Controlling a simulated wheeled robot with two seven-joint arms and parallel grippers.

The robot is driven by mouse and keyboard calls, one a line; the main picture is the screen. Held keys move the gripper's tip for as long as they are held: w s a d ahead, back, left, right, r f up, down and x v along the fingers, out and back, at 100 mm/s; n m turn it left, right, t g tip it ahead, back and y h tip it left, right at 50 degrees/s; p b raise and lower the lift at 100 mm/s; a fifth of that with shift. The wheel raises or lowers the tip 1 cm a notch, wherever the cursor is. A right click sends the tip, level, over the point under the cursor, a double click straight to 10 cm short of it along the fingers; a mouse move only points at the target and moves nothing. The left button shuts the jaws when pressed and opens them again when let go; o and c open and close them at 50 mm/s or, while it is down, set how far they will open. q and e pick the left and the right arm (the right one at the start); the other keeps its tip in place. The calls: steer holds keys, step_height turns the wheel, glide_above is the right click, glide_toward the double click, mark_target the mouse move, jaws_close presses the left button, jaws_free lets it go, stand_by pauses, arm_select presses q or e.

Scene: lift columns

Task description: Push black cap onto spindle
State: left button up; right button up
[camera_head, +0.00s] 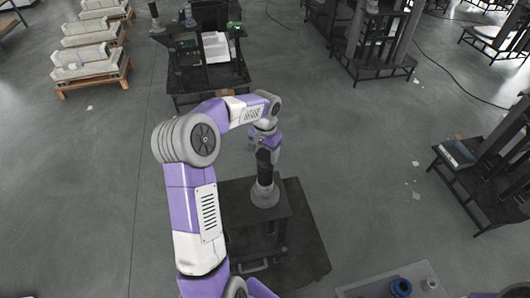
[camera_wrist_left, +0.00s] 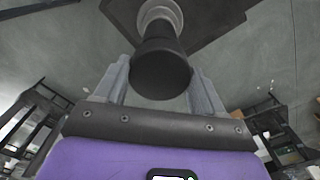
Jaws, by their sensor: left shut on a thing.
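My left gripper (camera_head: 266,140) points down above a small dark stand and is shut on the black cap (camera_head: 264,158). In the left wrist view the black cap (camera_wrist_left: 160,72) sits between the two grey fingers of my left gripper (camera_wrist_left: 160,88). The grey spindle (camera_head: 265,195) stands upright on the stand, directly below the cap. In the left wrist view the spindle (camera_wrist_left: 160,12) shows just beyond the cap, roughly in line with it. The join between cap and spindle is hidden, so I cannot tell how far they overlap. My right gripper is out of view.
The dark stand (camera_head: 238,216) rests on the grey floor. A grey surface at the bottom right holds a blue ring (camera_head: 400,287) and a grey part (camera_head: 429,284). A dark workstation (camera_head: 208,78) stands behind, with wooden-framed pallets (camera_head: 95,78) at the far left.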

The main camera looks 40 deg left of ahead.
arm_select(q)
steer(key=shift+f, duration=0.2)
steer(key=shift+s+f+b, duration=0.1)
steer(key=shift+f+b, duration=0.15)
steer(key=shift+b, duration=0.1)
steer(key=shift+f, duration=0.2)
steer(key=shift+f+b, duration=0.3)
steer(key=shift+f+b, duration=0.3)
steer(key=shift+f, duration=0.15)
stand_by(0.6)
steer(key=shift+f, duration=0.2)
stand_by(1.4)
steer(key=o, duration=1.2)
steer(key=shift+c, duration=0.2)
steer(key=shift+r, duration=0.35)
